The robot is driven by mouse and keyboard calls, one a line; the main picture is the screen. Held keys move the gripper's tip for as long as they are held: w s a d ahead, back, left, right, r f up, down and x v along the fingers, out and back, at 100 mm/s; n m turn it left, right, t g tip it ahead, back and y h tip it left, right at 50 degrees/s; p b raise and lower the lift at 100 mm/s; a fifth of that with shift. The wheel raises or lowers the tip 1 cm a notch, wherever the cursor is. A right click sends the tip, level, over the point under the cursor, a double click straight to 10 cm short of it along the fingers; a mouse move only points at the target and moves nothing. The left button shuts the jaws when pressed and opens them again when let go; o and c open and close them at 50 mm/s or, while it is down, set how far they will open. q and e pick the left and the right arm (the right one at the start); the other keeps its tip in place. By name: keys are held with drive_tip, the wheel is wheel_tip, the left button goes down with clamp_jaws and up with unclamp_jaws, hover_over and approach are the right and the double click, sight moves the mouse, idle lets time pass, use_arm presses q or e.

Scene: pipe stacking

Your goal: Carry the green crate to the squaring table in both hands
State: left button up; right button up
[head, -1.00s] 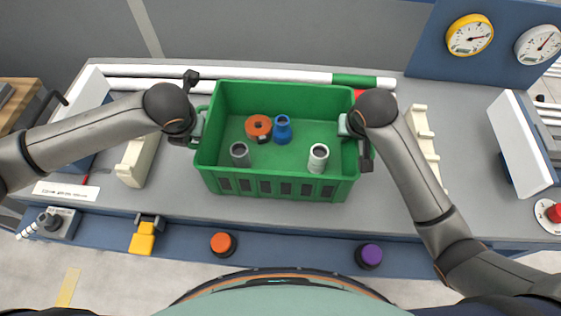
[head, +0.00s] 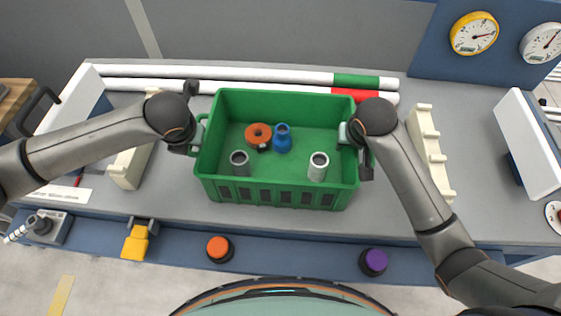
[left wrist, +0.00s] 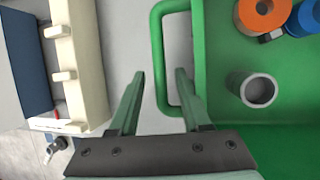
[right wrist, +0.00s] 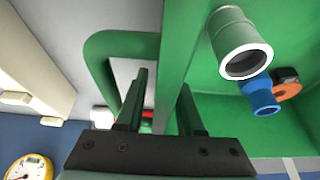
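The green crate (head: 275,195) is upright over the middle of the grey bench (head: 110,200) and appears to rest on it. It holds an orange ring piece (head: 257,134), a blue fitting (head: 282,140) and two grey pipe pieces (head: 318,167) (head: 240,162). My left gripper (left wrist: 160,75) is open, its fingers on either side of the left handle's outer bar (left wrist: 157,50). My right gripper (right wrist: 162,80) is open at the right handle (right wrist: 95,60), with the crate's wall edge showing between its fingers. I cannot tell which surface is the squaring table.
White pipes (head: 230,75) with green and red ends lie behind the crate. Cream notched racks (head: 430,150) (head: 130,165) stand on both sides. Orange (head: 219,249) and purple (head: 373,262) knobs sit along the front edge. Gauges (head: 474,34) are at the back right.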

drive_tip(key=shift+r, duration=0.1)
drive_tip(key=v, duration=0.8)
drive_tip(key=shift+r, duration=0.25)
drive_tip(key=shift+s+r, duration=0.25)
drive_tip(key=shift+r, duration=0.2)
drive_tip(key=shift+v, duration=1.2)
use_arm(q)
drive_tip(key=v, duration=1.2)
use_arm(e)
drive_tip(key=shift+s, duration=0.1)
